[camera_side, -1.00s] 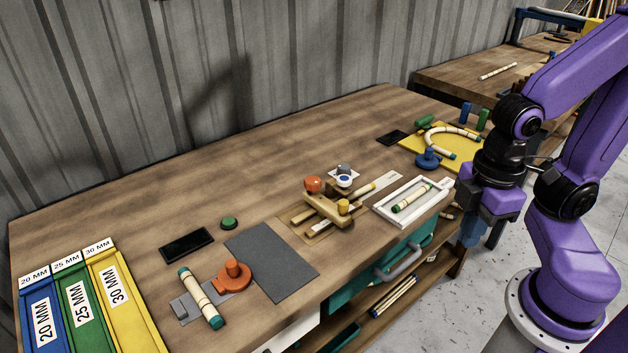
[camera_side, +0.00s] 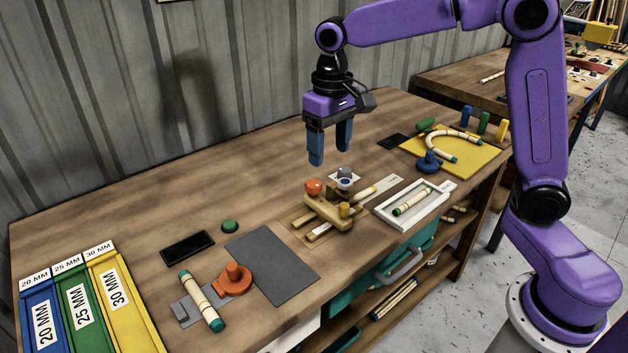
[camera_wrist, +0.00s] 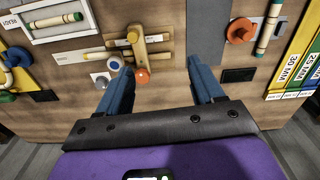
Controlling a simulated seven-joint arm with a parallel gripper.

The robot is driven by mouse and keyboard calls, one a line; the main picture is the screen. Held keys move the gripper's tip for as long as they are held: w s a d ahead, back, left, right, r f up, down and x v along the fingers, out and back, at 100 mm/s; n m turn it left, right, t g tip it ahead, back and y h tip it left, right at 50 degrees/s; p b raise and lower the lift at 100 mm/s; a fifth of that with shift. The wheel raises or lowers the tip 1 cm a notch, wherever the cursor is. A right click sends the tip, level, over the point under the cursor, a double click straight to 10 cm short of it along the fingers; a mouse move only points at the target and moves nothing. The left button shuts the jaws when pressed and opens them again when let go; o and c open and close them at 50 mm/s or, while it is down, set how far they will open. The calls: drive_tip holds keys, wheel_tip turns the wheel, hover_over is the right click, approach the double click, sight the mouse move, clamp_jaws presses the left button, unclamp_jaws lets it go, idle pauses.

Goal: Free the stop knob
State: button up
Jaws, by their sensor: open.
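Farther left stands an orange knob (camera_side: 234,270) on a grey base. I cannot tell which is the stop knob. My gripper (camera_side: 330,155) is open and empty, above and behind the fixture. In the wrist view, the orange ball (camera_wrist: 142,76) is between and beyond my fingers (camera_wrist: 160,68).
A white tray (camera_side: 412,222) with a cane piece is right of the fixture. Beyond it, a yellow board (camera_side: 480,157) bears a bent cane and a blue knob (camera_side: 428,161). A grey mat (camera_side: 270,264) and coloured bins (camera_side: 80,300) are left. The bench's back is mostly clear.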

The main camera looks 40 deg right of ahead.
sight(314, 184)
drive_tip(key=w+d+m, duration=0.5)
drive_tip(key=w+d, duration=0.1)
drive_tip(key=w, duration=0.6)
drive_tip(key=f, duration=1.7)
drive_tip(key=shift+s+f, duration=0.2)
drive_tip(key=shift+f, duration=0.05)
drive_tip(key=c, duration=1.1)
